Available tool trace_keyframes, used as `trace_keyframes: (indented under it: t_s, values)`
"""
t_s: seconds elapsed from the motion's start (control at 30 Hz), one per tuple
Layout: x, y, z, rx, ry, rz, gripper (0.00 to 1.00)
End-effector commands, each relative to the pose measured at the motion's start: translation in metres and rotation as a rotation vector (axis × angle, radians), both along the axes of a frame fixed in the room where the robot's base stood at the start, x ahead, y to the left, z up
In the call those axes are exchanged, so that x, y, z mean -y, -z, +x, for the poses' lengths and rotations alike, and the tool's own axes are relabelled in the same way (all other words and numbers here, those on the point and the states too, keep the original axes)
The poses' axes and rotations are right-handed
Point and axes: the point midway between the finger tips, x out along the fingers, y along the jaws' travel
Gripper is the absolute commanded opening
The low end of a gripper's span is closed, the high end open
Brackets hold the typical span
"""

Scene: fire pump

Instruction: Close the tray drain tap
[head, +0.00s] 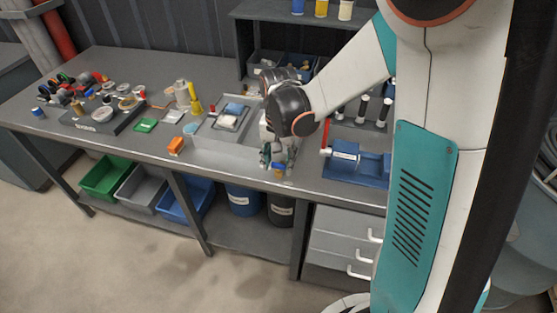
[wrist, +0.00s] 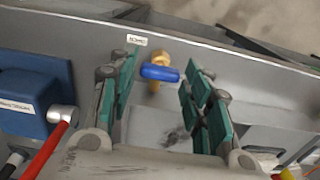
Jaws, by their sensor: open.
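The tray drain tap has a blue handle (wrist: 160,73) on a brass body (wrist: 161,58). In the wrist view its handle lies roughly crosswise between my fingers, nearly along the tray's front side. In the head view the tap (head: 278,168) shows as a small blue and brass spot at the bench's front edge, partly hidden by my gripper. The grey tray (head: 228,150) sits on the bench behind it. My gripper (wrist: 161,64) is open, with one green-padded finger on each side of the handle. I see gaps between handle and pads. My gripper (head: 277,154) points down in the head view.
A blue vise-like block (head: 355,165) with a red-handled tool (head: 326,138) stands right of the tray. An orange block (head: 176,145) is at the left. Shelf bins (head: 185,200) stand below the bench. A small label (wrist: 137,40) is beside the tap.

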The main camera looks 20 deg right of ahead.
Motion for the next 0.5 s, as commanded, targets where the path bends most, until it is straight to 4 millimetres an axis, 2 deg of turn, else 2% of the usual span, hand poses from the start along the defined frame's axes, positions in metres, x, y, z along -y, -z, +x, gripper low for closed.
trace_keyframes:
  t_s: [0.17,0.5]
  values:
    - [0.000,-0.015,0.000,0.000,0.000,0.000,0.45]
    - [0.000,-0.080,0.000,0.000,0.000,0.000,0.45]
